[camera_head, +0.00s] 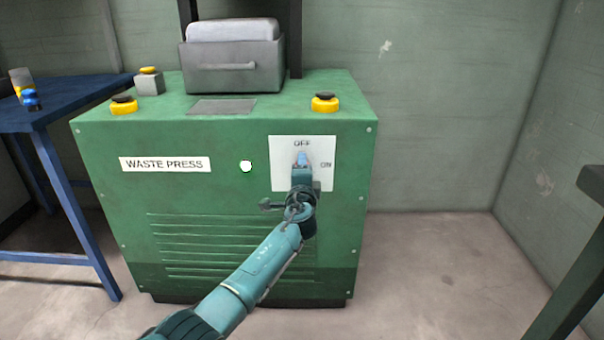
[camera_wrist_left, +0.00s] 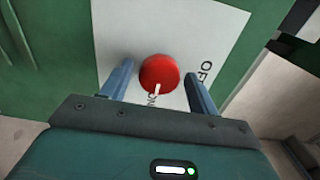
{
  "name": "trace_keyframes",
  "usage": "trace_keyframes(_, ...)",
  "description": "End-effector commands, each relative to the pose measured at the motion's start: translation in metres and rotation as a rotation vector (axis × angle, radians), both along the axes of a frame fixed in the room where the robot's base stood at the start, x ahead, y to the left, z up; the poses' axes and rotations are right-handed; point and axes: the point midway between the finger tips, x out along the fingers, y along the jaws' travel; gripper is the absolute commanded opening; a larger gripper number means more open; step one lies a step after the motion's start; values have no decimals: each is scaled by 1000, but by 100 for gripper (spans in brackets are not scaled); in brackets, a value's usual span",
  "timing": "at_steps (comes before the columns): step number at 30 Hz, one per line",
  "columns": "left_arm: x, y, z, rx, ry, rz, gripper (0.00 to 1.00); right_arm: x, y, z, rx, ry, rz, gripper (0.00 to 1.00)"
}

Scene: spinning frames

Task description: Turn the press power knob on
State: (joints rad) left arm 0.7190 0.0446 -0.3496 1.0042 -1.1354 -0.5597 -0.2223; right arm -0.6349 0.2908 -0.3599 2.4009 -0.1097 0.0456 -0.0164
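The green waste press (camera_head: 190,135) stands ahead, with a white switch plate (camera_head: 322,176) at the right of its front. The plate reads OFF at the top and ON at the right. In the left wrist view, the round red knob (camera_wrist_left: 160,73) sits on the plate, its white pointer line directed at the ON label. The gripper hides the knob in the head view. My left gripper (camera_head: 301,160) is at the plate, its two fingers on either side of the knob, with small gaps showing; it looks open. My right gripper is not in view.
A round white lamp (camera_head: 246,166) is left of the plate. Yellow-and-black buttons (camera_head: 325,103) and a grey bin (camera_head: 233,68) are on top of the press. A blue table (camera_head: 55,112) stands at the left. The floor (camera_head: 430,260) right of the press is clear.

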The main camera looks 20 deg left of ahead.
Motion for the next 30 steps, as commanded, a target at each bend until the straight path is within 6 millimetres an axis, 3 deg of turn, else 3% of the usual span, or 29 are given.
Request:
trace_keyframes(9, -1, -1, 0, -2, 0, -1, 65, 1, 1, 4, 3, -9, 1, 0)
trace_keyframes(14, -13, -5, 1, -2, 1, -2, 65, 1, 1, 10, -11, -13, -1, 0)
trace_keyframes(30, -113, -33, 0, -2, 2, -1, 65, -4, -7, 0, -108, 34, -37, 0)
